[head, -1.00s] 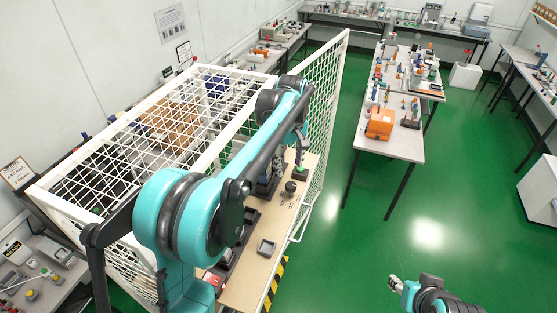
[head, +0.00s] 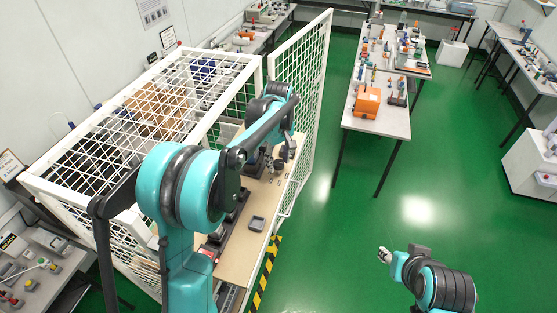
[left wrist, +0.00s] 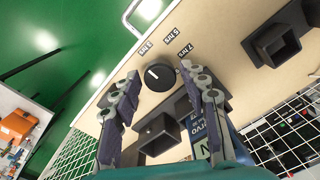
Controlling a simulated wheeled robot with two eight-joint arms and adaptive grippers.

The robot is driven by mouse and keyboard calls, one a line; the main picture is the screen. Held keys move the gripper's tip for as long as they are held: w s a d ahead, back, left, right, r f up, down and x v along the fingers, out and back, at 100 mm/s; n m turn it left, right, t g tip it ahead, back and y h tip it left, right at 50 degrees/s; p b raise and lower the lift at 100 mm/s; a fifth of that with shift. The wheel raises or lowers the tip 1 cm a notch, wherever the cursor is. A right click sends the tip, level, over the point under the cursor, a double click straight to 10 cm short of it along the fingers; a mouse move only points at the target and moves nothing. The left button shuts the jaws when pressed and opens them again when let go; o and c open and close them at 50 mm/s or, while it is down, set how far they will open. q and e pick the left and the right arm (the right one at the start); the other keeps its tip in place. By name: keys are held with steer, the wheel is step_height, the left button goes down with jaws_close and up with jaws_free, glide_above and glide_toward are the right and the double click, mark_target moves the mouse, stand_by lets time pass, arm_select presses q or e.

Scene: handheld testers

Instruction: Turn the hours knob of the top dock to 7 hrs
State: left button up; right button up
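The round black knob (left wrist: 158,77) with a white pointer mark sits on the beige board (left wrist: 225,28) in the left wrist view. Small black hour labels (left wrist: 171,33) lie around its upper side; the one at right appears to read 7 hrs. The pointer leans to the upper left. My left gripper (left wrist: 160,76) is open, one finger on each side of the knob; contact cannot be told. In the head view my left gripper (head: 286,148) is over the board by the cage opening. My right gripper (head: 384,255) is above the green floor, far from the board, its fingers too small to read.
Black docks (left wrist: 283,42) stand on the board, and a blue tester (left wrist: 207,128) is partly hidden behind a finger. White mesh cage walls (head: 302,100) border the board. A small grey tray (head: 257,224) lies near its front edge. Open green floor lies right.

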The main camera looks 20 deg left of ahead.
arm_select(q)
steer(key=shift+w+a, duration=0.1)
steer(key=c, duration=0.7)
steer(key=m+b, duration=0.1)
steer(key=m, duration=0.3)
steer(key=shift+m+b, duration=0.35)
steer(key=shift+m, duration=0.05)
steer(key=m+b, duration=0.1)
steer(key=m, duration=0.5)
steer(key=m+b, duration=0.1)
steer(key=m, duration=0.5)
steer(key=shift+m, duration=0.3)
steer(key=m+b, duration=0.1)
steer(key=m, duration=0.5)
steer(key=shift+r+m, duration=0.1)
steer(key=shift+m, duration=0.2)
